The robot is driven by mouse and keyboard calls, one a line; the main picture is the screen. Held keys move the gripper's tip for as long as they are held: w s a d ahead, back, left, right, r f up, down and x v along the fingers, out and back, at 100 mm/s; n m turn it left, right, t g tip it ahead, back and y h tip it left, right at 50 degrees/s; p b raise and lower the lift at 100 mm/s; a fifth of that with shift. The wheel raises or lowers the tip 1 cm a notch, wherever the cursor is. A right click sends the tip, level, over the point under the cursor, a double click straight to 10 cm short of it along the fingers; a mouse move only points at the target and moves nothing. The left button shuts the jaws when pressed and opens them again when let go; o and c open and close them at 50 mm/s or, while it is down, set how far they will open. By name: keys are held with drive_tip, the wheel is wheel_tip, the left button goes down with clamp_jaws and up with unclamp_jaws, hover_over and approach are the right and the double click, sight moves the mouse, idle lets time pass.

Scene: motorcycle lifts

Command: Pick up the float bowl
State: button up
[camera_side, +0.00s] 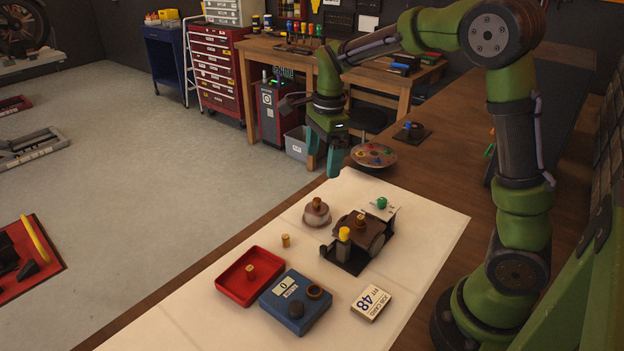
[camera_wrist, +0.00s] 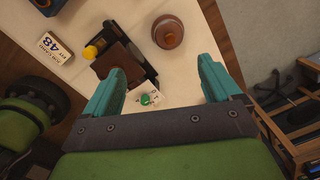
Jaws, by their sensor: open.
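The float bowl, as I take it, is the round metal cup with a brass knob on top (camera_side: 316,212), upright on the pale mat (camera_side: 428,228). In the wrist view it is the reddish-brown round part (camera_wrist: 168,32) at the top, beyond my fingertips. The dark carburetor body (camera_side: 360,237), with a yellow knob, stands just right of it. My gripper (camera_side: 324,163) is open and empty, above and behind the bowl, near the mat's far end.
A red tray (camera_side: 249,277) holding a brass piece, a blue box (camera_side: 296,302) and a card marked 48 (camera_side: 370,302) lie nearer the camera. A small brass piece (camera_side: 285,240) stands alone. A green-knobbed part (camera_side: 381,203) and a round dish (camera_side: 374,155) are behind.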

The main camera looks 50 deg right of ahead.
drive_tip(key=w+d+r+m, duration=0.1)
drive_tip(key=w+d+m, duration=0.1)
drive_tip(key=m, duration=0.8)
approach(317, 199)
drive_tip(key=shift+g, duration=0.3)
wheel_tip(317, 199, down, 7)
drive_tip(key=shift+w+d+r, duration=0.15)
drive_tip(key=shift+d, duration=0.05)
drive_tip(key=f, duration=0.5)
drive_tip(key=shift+a+f, duration=0.1)
drive_tip(key=shift+a, duration=0.3)
